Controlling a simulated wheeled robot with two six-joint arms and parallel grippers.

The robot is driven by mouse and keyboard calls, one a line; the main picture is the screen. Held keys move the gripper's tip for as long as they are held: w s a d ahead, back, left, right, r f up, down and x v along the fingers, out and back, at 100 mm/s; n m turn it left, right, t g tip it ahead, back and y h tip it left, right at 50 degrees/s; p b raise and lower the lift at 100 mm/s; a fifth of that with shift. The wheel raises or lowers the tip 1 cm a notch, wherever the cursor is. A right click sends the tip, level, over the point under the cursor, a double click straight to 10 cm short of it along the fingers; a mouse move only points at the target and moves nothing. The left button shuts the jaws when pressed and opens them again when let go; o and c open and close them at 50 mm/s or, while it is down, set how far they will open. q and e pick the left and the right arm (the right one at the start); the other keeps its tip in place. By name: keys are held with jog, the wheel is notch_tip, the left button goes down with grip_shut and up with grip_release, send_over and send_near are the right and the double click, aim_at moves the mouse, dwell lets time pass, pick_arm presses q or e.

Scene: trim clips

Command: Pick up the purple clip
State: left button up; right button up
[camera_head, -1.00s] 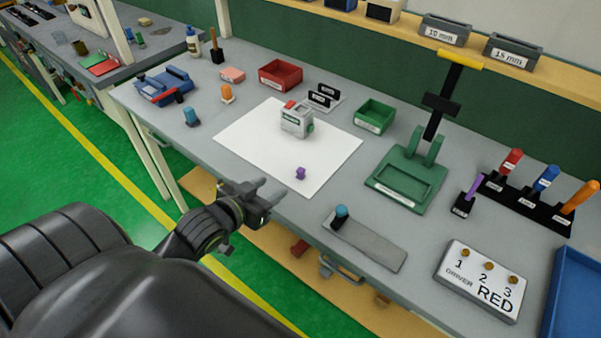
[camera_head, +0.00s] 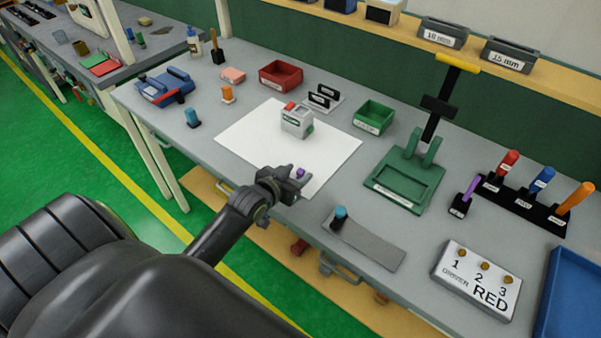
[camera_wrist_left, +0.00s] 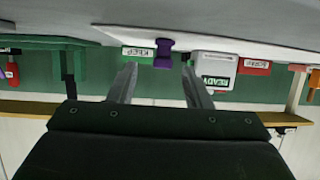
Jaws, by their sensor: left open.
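The small purple clip (camera_head: 300,173) stands on the white sheet (camera_head: 328,148) near its front edge. My left gripper (camera_head: 291,176) is open and reaches over the front of the sheet, right at the clip; in the head view its fingers partly hide the clip's lower part. In the left wrist view the purple clip (camera_wrist_left: 163,53) shows ahead, roughly between the two spread fingers (camera_wrist_left: 160,82) and a little beyond their tips. It does not look gripped. My right gripper is in neither view.
A grey box (camera_head: 297,122) with a red top stands on the sheet behind the clip. A grey strip (camera_head: 372,244) with a blue-topped piece lies at the front right.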

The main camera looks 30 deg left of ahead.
aim_at(300, 172)
pick_arm(q)
jog(key=shift+x, duration=1.8)
jog(key=shift+a+f, duration=0.1)
jog(key=shift+f, duration=0.05)
jog(key=shift+s, duration=0.1)
